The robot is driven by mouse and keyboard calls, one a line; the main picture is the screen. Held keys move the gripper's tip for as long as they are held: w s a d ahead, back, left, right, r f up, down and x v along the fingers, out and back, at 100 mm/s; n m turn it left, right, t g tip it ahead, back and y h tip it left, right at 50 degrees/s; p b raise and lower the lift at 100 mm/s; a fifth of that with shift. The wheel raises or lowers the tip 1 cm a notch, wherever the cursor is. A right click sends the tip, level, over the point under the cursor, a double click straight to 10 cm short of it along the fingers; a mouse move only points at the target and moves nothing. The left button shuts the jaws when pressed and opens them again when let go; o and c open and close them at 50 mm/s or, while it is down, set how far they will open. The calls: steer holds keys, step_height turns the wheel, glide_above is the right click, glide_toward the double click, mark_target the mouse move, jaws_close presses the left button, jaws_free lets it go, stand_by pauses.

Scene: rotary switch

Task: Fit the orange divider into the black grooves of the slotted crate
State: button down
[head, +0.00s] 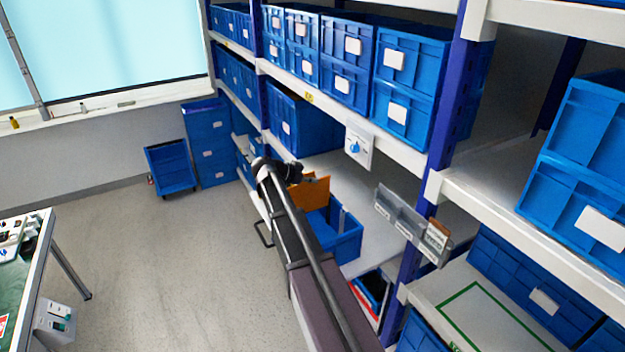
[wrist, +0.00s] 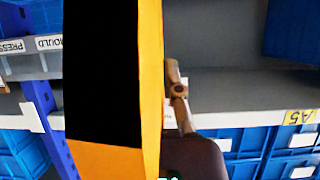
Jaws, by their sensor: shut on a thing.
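The orange divider (head: 314,190) is in my gripper (head: 298,173), above the far left end of the blue slotted crate (head: 345,247). In the wrist view the divider (wrist: 152,90) stands large and close, with an orange border around a black area. One brown finger (wrist: 176,88) lies against its right edge; the other finger is hidden. My gripper is shut on the divider. The crate is open at the top and sits on the shelf. Its black grooves are too small to make out, and my arm covers its left side. I cannot tell whether the divider's lower edge is inside the crate.
A white panel with a blue rotary switch (head: 355,146) is on the shelf beam above. A grey label rail (head: 410,222) is to the right of the crate. Blue bins (head: 345,65) fill the upper shelf. Bare shelf surface (head: 345,180) lies behind the crate.

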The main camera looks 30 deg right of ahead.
mark_target(312, 190)
steer(key=shift+f+b, duration=2.45)
steer(key=shift+f, duration=0.1)
steer(key=c, duration=0.7)
jaws_free()
steer(key=shift+r, duration=0.1)
